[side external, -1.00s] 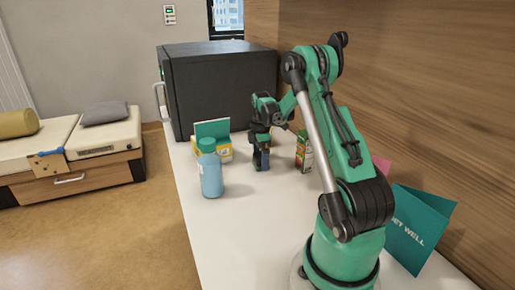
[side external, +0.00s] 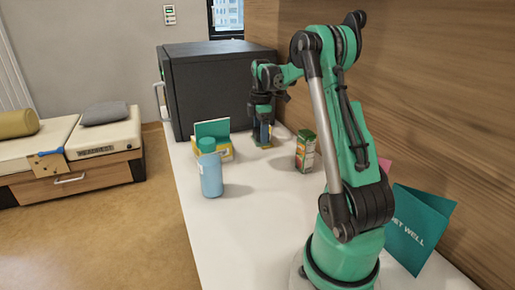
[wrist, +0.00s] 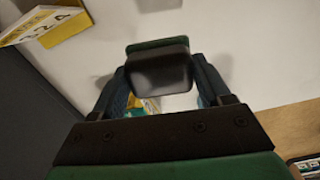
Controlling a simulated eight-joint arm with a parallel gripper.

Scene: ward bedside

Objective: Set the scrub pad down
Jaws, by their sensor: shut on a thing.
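My gripper (side external: 263,138) is in front of the dark cabinet, over the far part of the white table, pointing down.
The dark cabinet (side external: 220,80) stands behind. A carton (side external: 305,151) stands to the right. A green card (side external: 417,228) leans by the wood wall. The white table (side external: 240,235) is clear in front.

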